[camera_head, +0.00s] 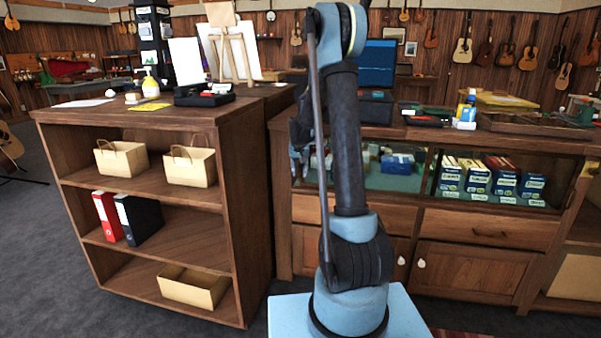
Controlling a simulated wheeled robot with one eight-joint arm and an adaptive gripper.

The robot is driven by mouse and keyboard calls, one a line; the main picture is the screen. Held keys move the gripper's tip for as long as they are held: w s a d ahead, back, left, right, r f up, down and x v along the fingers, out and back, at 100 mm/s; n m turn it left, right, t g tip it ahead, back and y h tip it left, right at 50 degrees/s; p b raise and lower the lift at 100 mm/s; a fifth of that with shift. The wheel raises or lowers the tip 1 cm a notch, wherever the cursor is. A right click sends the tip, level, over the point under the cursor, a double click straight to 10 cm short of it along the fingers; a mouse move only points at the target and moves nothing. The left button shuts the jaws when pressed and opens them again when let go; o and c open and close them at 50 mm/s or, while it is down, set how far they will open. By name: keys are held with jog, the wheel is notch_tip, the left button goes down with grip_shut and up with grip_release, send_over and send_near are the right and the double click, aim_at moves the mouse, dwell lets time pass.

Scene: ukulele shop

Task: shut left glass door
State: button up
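A wooden counter has a glass-fronted display section below its top. The left glass section (408,183) is partly hidden behind my arm, with blue and pale items behind it. I cannot tell how far its door stands open. The right glass section (545,165) shows several blue-and-white boxes. My arm rises in front of the counter and bends at the top edge of the picture. A dark part of my arm's end shows just left of the upright link, in front of the counter. My gripper's fingers are hidden, so its opening does not show.
A wooden shelf unit (250,150) with paper baskets and binders stands close on the left. Drawers (487,230) and lower cupboard doors (465,272) are under the glass. Tools and small boxes crowd the counter top. Grey floor (45,250) is free at far left.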

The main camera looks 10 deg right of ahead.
aim_at(306, 182)
jog(key=shift+r, duration=0.15)
jog(key=v, duration=1.1)
jog(key=shift+r, duration=0.25)
jog(key=shift+s, duration=0.15)
